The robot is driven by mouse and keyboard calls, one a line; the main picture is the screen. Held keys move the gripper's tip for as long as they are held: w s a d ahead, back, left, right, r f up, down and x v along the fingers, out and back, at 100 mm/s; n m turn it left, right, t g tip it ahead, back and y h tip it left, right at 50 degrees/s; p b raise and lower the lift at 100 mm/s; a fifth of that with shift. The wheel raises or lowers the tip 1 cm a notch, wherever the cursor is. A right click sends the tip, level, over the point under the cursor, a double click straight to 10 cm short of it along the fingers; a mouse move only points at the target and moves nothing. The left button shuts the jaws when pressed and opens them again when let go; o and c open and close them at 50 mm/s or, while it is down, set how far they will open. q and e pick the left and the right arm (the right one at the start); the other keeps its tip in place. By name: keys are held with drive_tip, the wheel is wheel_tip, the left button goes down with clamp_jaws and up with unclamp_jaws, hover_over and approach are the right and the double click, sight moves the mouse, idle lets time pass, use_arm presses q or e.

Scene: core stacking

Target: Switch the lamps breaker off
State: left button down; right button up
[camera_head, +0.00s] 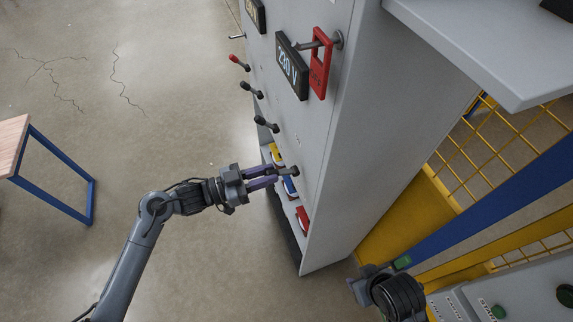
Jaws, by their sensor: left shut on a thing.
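The tall grey breaker cabinet (335,150) stands in the middle, with a column of levers on its left-facing panel. A red-tipped lever (239,63) is at the top, with black levers (252,90) and (266,124) below it. My left gripper (276,175) is at the lowest lever (292,171) and shut on it, its fingers beside the panel. The lamps label cannot be read from here. Part of my right arm shows at the lower right; its fingertips cannot be made out.
A black 230 V display (291,66) and a red tag (321,64) on a hook stick out of the panel. Yellow, blue and red items (302,220) sit low in the cabinet. A yellow fence (395,220) is at right, a blue-legged table (60,190) at left.

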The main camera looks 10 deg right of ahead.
use_arm(q)
drive_tip(key=shift+f, duration=0.45)
drive_tip(key=shift+s+a+f+b, duration=0.15)
drive_tip(key=shift+a+f+b, duration=0.05)
drive_tip(key=shift+f+b, duration=0.75)
drive_tip(key=shift+d+f, duration=0.1)
